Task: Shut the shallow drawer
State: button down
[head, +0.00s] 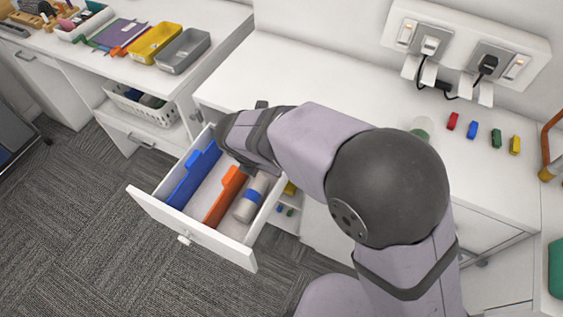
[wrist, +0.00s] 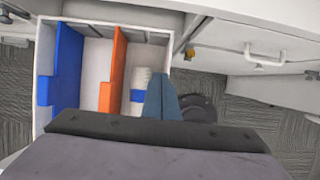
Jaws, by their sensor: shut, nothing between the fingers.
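The shallow drawer (head: 150,204) stands pulled out from the white cabinet, its front panel and small handle (head: 184,238) facing the lower left in the head view. Inside are a blue divider (head: 190,178), an orange divider (head: 225,197) and a pale cylinder with a blue band (head: 251,197). My gripper (head: 240,140) is above the drawer's rear part, by the counter edge, and hides part of it. In the wrist view its bluish fingers (wrist: 163,95) are shut and empty, over the drawer's side beside the cylinder. Whether they touch the drawer cannot be told.
The white counter (head: 290,75) behind carries several small coloured toy cars and a pale green round item (head: 421,128). A side desk holds yellow (head: 155,43) and grey (head: 183,50) trays, above a white basket (head: 143,103). Carpet in front of the drawer is clear.

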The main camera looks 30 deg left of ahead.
jog(key=p+x, duration=0.1)
jog(key=x, duration=0.9)
jog(key=shift+f, duration=0.15)
jog(key=shift+w+p, duration=0.7)
jog(key=shift+w, duration=1.3)
jog(key=shift+w+p, duration=0.1)
jog(key=shift+p, duration=0.2)
